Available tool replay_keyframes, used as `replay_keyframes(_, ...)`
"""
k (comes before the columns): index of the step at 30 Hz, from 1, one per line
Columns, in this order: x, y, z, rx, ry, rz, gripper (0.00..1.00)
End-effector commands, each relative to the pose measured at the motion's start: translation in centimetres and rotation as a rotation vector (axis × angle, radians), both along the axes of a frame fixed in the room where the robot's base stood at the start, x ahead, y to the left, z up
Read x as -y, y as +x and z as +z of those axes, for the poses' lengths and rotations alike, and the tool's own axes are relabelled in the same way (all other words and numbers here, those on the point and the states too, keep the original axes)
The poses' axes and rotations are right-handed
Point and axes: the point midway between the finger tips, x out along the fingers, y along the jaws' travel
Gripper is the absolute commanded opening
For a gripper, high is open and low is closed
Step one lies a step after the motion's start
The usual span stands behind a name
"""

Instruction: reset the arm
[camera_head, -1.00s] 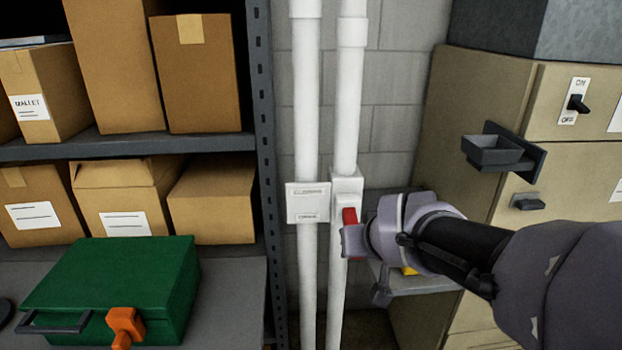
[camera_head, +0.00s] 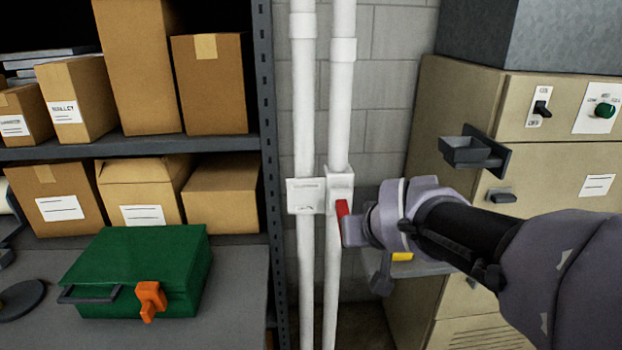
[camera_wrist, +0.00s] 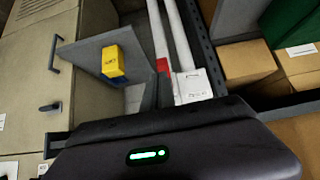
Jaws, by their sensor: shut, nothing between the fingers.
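My gripper (camera_head: 354,231) reaches in from the right in the head view, in front of the white pipes. It is shut, with nothing held. A red handle (camera_head: 341,208) on a white box (camera_head: 340,187) on the right pipe shows just behind and beside the fingertips; I cannot tell whether they touch. The red part also shows in the wrist view (camera_wrist: 163,66), past the dark gripper body with its green light. The gripper hides part of the handle and pipe.
A shelf rack (camera_head: 262,140) with cardboard boxes stands left; a green case (camera_head: 135,265) with an orange latch sits on a grey surface. A beige cabinet (camera_head: 450,110) stands right. A yellow block (camera_wrist: 122,62) rests on a grey ledge near my gripper.

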Motion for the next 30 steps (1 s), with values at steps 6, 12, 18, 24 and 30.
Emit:
replay_keyframes(6,0.0,0.0,-0.1,0.0,0.0,0.0,0.0)
replay_keyframes(12,-0.8,-9.7,-0.4,-0.101,0.147,-0.102,0.0)
replay_keyframes(18,-3.2,-21.6,-3.7,-0.259,0.35,-0.217,0.0)
replay_keyframes(24,-3.8,-23.8,-4.6,-0.297,0.392,-0.24,0.0)
replay_keyframes(30,-3.8,-23.7,-4.5,-0.295,0.391,-0.238,0.0)
